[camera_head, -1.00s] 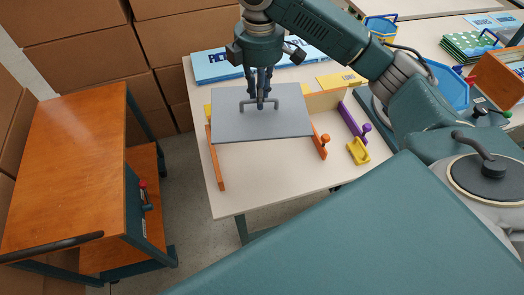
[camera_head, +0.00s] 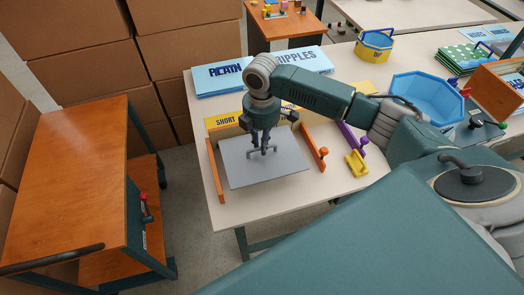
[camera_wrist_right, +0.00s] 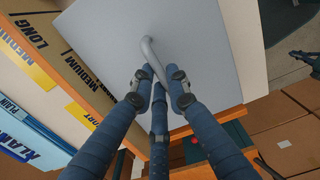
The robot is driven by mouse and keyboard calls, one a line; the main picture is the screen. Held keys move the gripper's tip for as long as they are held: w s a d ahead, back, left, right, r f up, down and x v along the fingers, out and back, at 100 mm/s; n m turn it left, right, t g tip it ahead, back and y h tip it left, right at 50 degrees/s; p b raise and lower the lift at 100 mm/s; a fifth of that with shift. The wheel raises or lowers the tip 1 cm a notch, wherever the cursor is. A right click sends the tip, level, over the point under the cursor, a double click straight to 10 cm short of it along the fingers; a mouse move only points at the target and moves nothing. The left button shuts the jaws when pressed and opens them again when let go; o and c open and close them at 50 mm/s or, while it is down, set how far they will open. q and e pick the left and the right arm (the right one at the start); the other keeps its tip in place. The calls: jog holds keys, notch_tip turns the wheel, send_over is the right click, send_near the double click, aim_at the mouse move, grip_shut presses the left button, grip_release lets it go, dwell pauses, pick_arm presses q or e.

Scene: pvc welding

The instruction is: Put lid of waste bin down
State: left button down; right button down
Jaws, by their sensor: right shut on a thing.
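The lid (camera_head: 240,166) is a flat grey square plate with a bent grey handle (camera_head: 262,150). It lies or hovers over the front left of the white table, between two orange bars; I cannot tell whether it touches the table. My right gripper (camera_head: 264,147) is above the lid and shut on the handle. In the right wrist view, the gripper fingers (camera_wrist_right: 160,85) close around the handle (camera_wrist_right: 150,52), and the lid (camera_wrist_right: 195,50) fills the upper middle. No waste bin can be made out for certain. My left gripper is not in view.
Orange bars (camera_head: 214,172) and (camera_head: 313,147) flank the lid. A purple bar (camera_head: 350,138) and a yellow piece (camera_head: 356,163) lie to its right. A blue octagonal bin (camera_head: 428,96) stands farther right. An orange cart (camera_head: 70,170) stands left, across a floor gap.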

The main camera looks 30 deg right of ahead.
jog(key=shift+f, duration=2.15)
jog(key=c, duration=1.7)
grip_release()
jog(key=shift+f, duration=0.15)
